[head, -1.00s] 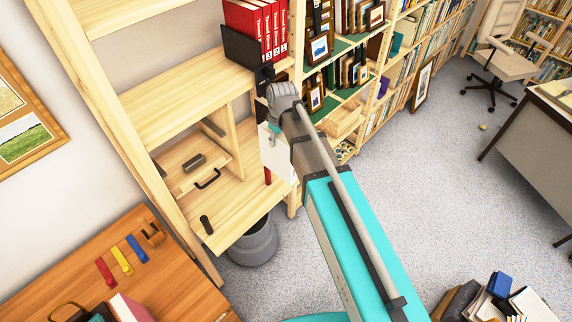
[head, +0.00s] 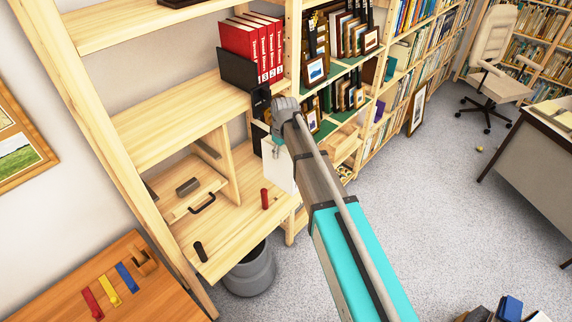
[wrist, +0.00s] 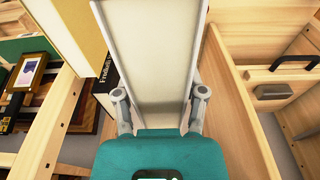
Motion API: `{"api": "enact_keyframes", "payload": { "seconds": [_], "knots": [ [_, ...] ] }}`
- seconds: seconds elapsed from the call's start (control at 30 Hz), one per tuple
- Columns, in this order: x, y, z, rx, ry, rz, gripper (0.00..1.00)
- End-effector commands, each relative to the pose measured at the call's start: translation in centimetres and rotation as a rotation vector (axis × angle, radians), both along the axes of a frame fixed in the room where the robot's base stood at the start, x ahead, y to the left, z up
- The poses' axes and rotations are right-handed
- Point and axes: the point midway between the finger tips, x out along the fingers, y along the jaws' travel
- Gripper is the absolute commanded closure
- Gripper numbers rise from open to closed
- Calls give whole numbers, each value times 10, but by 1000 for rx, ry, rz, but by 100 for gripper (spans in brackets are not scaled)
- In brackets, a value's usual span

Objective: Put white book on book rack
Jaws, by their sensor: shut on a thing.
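The white book (wrist: 152,50) is upright between the two fingers of my gripper (wrist: 160,97), which is shut on it. In the head view the white book (head: 279,168) hangs below my wrist, partly hidden by my arm. It is at the right end of the wooden shelf unit's lower level. A black rack (head: 238,70) with red binders (head: 240,40) stands on the shelf above. I cannot tell which part is the book rack.
A wooden divider (wrist: 232,110) stands close on the right in the wrist view. A drawer with a black handle (head: 203,203) is left of my gripper. A red cylinder (head: 265,198) and a black one (head: 200,251) stand on the lower board. A grey bin (head: 250,270) is below.

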Motion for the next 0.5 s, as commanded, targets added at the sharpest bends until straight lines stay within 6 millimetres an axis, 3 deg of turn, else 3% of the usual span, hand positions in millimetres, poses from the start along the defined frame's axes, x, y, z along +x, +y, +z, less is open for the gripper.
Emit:
{"api": "enact_keyframes", "payload": {
  "seconds": [0.1,0.5],
  "knots": [
    [10,-1,-16,0,0,-1,100],
    [36,-6,-47,0,0,1,100]
  ]
}}
